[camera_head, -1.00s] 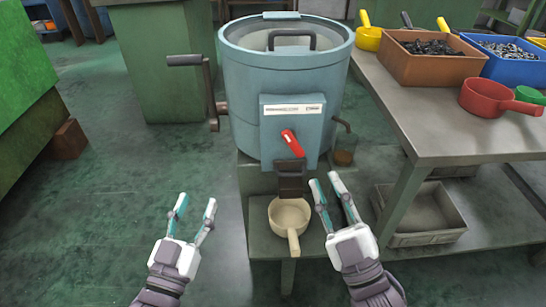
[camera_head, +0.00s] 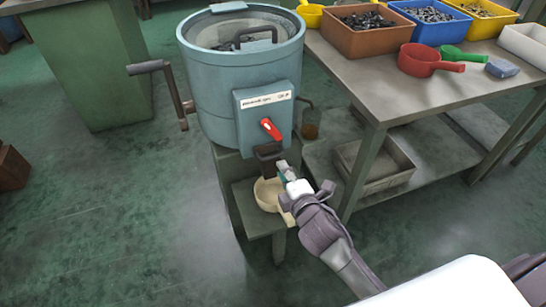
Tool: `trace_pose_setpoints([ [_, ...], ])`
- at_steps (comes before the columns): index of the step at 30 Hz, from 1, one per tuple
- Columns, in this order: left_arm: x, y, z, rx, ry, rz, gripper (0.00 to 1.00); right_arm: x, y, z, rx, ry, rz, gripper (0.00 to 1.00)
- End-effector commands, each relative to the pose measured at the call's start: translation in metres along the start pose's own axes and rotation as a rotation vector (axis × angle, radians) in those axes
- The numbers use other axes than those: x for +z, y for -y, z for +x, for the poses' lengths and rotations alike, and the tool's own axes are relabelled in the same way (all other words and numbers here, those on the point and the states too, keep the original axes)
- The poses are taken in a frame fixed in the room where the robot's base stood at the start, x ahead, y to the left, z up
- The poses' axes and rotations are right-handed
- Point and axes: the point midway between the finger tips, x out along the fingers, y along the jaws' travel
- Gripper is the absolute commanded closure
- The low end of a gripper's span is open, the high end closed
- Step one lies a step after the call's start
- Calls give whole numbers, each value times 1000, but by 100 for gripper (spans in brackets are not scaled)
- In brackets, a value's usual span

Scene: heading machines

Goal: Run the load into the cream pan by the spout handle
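The blue-grey drum machine (camera_head: 213,103) stands at centre left. A red handle (camera_head: 271,128) sits on its front panel, above a dark spout (camera_head: 266,160). The cream pan (camera_head: 267,193) rests on a low green stand under the spout. My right gripper (camera_head: 283,170) reaches in from the lower right, with its fingertips just right of the spout and above the pan's right side. It hides part of the pan. Its fingers are small and overlap, so I cannot tell whether they are open or touch the spout. My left gripper is out of view.
A crank (camera_head: 150,67) sticks out on the machine's left. A metal table (camera_head: 390,103) at right bears orange (camera_head: 362,42), blue (camera_head: 415,32) and yellow bins of parts, plus red (camera_head: 418,62) and green scoops. A grey tray (camera_head: 385,170) lies on its lower shelf.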

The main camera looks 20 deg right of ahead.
Motion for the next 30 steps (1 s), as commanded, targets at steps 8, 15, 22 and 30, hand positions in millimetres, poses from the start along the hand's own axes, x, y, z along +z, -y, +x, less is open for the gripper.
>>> trace_pose_setpoints([
  [8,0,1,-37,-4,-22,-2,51,-1,0,56,3,-1,2,77],
  [15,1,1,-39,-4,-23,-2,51,-1,0,76,1,-2,2,77],
  [22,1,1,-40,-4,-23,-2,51,-1,0,78,0,-2,2,77],
  [30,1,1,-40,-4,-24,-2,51,-1,0,78,0,-2,2,100],
])
